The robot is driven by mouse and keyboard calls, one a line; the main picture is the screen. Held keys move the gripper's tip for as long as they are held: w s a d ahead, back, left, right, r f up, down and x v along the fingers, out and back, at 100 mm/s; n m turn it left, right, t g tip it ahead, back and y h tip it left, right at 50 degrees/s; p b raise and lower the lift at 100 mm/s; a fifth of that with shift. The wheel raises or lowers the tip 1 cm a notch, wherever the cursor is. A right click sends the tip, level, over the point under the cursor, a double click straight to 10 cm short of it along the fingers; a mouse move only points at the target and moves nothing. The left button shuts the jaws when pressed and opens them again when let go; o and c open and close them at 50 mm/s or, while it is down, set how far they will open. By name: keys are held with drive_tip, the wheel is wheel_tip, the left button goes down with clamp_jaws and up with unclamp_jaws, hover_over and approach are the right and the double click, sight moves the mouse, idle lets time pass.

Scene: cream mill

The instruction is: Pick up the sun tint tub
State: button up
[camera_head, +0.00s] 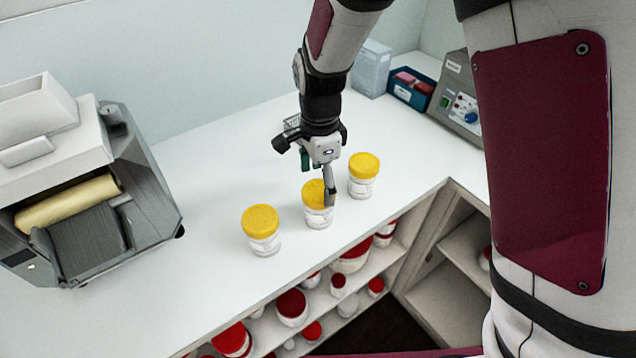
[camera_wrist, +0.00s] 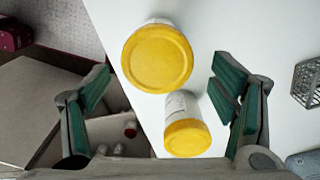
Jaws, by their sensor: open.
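Three white tubs with yellow lids stand upright in a slanting row on the white counter: a left tub (camera_head: 262,232), a middle tub (camera_head: 316,212) and a right tub (camera_head: 363,178). Their labels are too small to read, so I cannot tell which is sun tint. My gripper (camera_head: 317,180) is open and empty at the middle tub, with one finger in front of part of it. In the wrist view, a large yellow lid (camera_wrist: 157,58) shows between and beyond my open fingers (camera_wrist: 162,78). A second yellow-lidded tub (camera_wrist: 187,135) shows nearer the palm. I cannot tell any contact.
A grey roller mill (camera_head: 95,200) stands at the left. A blue bin (camera_head: 410,90) and a grey control box (camera_head: 458,100) stand at the back right. A wire basket (camera_wrist: 308,84) sits on the counter. Shelves below the front edge hold several red-lidded tubs (camera_head: 292,306).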

drive_tip(key=shift+s+a+f+p, duration=0.1)
drive_tip(key=shift+f+p, duration=0.05)
drive_tip(key=shift+f, duration=1.7)
drive_tip(key=shift+s+a+f+p, duration=0.1)
drive_tip(key=shift+f+p, duration=0.05)
drive_tip(key=shift+f, duration=1.7)
drive_tip(key=c, duration=1.4)
drive_tip(key=shift+r, duration=0.1)
